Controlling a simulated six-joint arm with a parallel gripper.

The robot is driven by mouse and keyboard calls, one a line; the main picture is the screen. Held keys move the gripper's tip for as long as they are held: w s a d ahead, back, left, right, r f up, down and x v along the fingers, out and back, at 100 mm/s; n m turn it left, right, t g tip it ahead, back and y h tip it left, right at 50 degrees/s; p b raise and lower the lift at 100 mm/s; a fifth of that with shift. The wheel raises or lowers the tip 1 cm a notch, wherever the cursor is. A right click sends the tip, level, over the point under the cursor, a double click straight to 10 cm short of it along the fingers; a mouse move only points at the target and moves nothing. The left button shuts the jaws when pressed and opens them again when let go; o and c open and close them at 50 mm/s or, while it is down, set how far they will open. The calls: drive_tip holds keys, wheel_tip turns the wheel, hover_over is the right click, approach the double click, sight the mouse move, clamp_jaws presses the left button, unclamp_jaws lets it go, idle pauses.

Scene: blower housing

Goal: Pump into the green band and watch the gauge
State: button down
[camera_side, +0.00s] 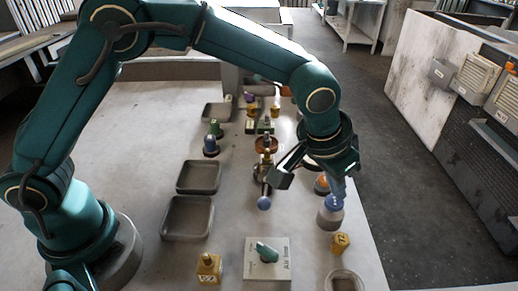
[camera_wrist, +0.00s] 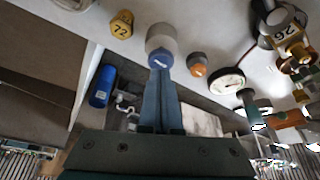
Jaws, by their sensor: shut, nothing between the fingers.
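A grey cylinder with a blue cap (camera_side: 330,214) stands at the right of the bench; it also shows in the wrist view (camera_wrist: 161,38). My gripper (camera_side: 338,192) is shut and empty, pointing down with its fingertips at the blue cap. In the wrist view the closed fingers (camera_wrist: 160,72) overlap the cap's edge; I cannot tell if they press it. A round white-faced gauge (camera_wrist: 227,82) stands to the right in the wrist view. Its needle and green band are too small to read. In the side view my gripper mostly hides it.
An orange-topped knob (camera_wrist: 197,64) stands between the cylinder and the gauge. A yellow block marked 72 (camera_side: 340,242) is close by. A grey plate with a teal lever (camera_side: 265,257) and brass fittings (camera_side: 265,165) stand left. Empty trays (camera_side: 187,218) lie farther left.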

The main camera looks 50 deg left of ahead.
drive_tip(key=shift+r, duration=2.8)
drive_tip(key=s+a+r+n+t, duration=0.25)
drive_tip(key=s+a+r, duration=0.25)
drive_tip(key=a+r, duration=0.7)
drive_tip(key=s+a+f, duration=0.3)
drive_tip(key=s+f, duration=0.1)
drive_tip(key=s, duration=0.3)
drive_tip(key=s+a+f+g+y, duration=0.1)
drive_tip(key=s+a+f, duration=0.2)
drive_tip(key=s+f, duration=0.2)
drive_tip(key=s, duration=0.2)
drive_tip(key=shift+s, duration=0.3)
